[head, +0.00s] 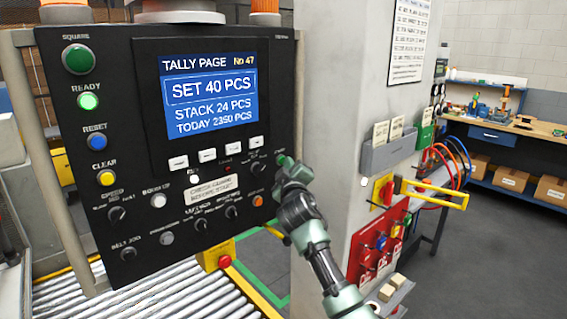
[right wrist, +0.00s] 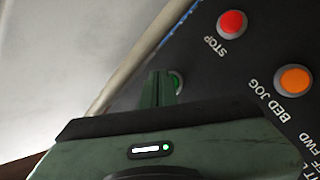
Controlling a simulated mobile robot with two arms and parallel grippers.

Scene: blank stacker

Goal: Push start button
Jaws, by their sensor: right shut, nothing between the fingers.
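The black control panel (head: 110,165) stands at the left of the head view. My right gripper (head: 284,163) is shut and empty, with its fingertips at the panel's right edge. In the right wrist view the shut fingers (right wrist: 158,90) point at a green round button (right wrist: 178,82), which they partly cover. My left gripper is not in view.
A red STOP button (right wrist: 232,23) and an orange BED JOG button (right wrist: 295,79) sit close to the fingers. The panel's screen (head: 210,90) reads SET 40 PCS.

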